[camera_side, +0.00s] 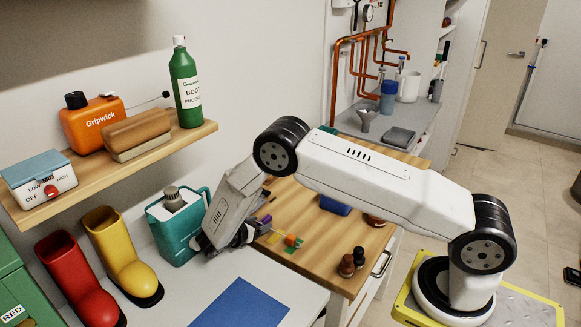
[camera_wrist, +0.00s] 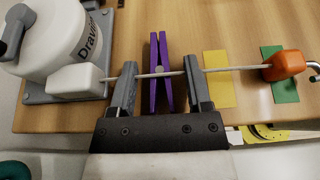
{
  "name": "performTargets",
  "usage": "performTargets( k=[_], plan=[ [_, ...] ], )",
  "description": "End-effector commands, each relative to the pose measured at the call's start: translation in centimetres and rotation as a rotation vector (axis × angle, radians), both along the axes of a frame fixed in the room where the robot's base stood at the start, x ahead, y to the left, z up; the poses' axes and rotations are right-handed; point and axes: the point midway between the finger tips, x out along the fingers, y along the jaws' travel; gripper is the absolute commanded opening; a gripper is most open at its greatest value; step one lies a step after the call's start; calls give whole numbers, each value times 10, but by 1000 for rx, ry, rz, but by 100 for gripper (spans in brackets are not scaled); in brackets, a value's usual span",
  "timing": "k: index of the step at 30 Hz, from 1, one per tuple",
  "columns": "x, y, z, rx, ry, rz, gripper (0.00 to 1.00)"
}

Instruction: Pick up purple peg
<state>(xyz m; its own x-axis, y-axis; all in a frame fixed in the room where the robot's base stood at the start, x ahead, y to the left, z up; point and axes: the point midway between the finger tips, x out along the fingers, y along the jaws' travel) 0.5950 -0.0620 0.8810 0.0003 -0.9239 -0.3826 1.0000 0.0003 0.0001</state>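The purple peg (camera_wrist: 160,70), a clothes-peg shape, is upright in the middle of the wrist view, with a thin pale line crossing it. My gripper (camera_wrist: 159,63) is open, one finger on each side of the peg, with gaps visible on both sides. Whether the peg is clipped on the line or lies behind it, I cannot tell. In the side view the peg (camera_side: 265,219) is a small purple patch, mostly hidden by my gripper (camera_side: 246,236) beside it.
The line runs from a white vessel (camera_wrist: 62,35) on a grey base to an orange piece (camera_wrist: 285,65). Yellow (camera_wrist: 218,78) and green (camera_wrist: 280,75) patches lie on the wood right of the peg. A teal jug (camera_side: 178,230) stands close to my gripper. A blue mat (camera_side: 240,306) lies in front.

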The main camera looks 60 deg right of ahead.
Motion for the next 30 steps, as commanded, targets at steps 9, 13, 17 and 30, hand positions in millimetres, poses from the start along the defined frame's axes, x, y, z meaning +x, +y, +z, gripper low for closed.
performTargets(
  k=[9, 13, 17, 30],
  plan=[
    [0, 0, 0, 0, 0, 0, 0],
    [0, 0, 0, 0, 0, 0, 0],
    [0, 0, 1, 0, 0, 0, 0],
    [0, 0, 30, 0, -1, 1, 0]
  ],
)
